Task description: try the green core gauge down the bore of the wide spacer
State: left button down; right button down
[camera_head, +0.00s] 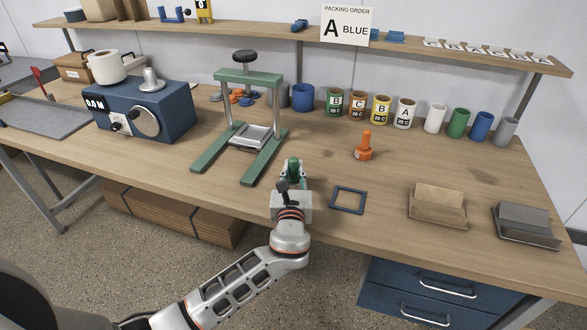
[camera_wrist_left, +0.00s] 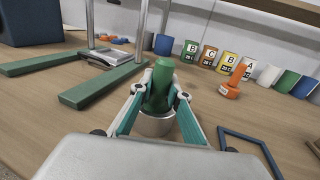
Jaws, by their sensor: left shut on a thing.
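My left gripper (camera_head: 293,178) is low over the front part of the bench, in front of the green press. It is shut on the green core gauge (camera_wrist_left: 160,82), which stands roughly upright between the fingers in the left wrist view. The gauge's top also shows in the head view (camera_head: 293,165). A pale metal ring, seemingly the wide spacer (camera_wrist_left: 156,124), sits right under the gauge, between the fingers. The gauge's lower end meets the ring's upper opening; I cannot tell how deep it sits in the bore. The ring is hidden in the head view. My right gripper is out of view.
The green press (camera_head: 248,135) stands behind, to the left. An orange gauge (camera_head: 364,147) stands to the right at the back. A dark square frame (camera_head: 334,201) lies close on the right. Several cups (camera_head: 381,110) line the back. Bare bench lies between.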

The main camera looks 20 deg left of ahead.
pick_arm(q)
jog(key=shift+f, duration=0.25)
jog(key=c, duration=1.8)
grip_release()
jog(key=shift+c, duration=0.2)
jog(key=shift+s, duration=0.1)
jog(key=v, duration=1.1)
jog(key=shift+s+d, duration=0.15)
jog(key=shift+s, duration=0.25)
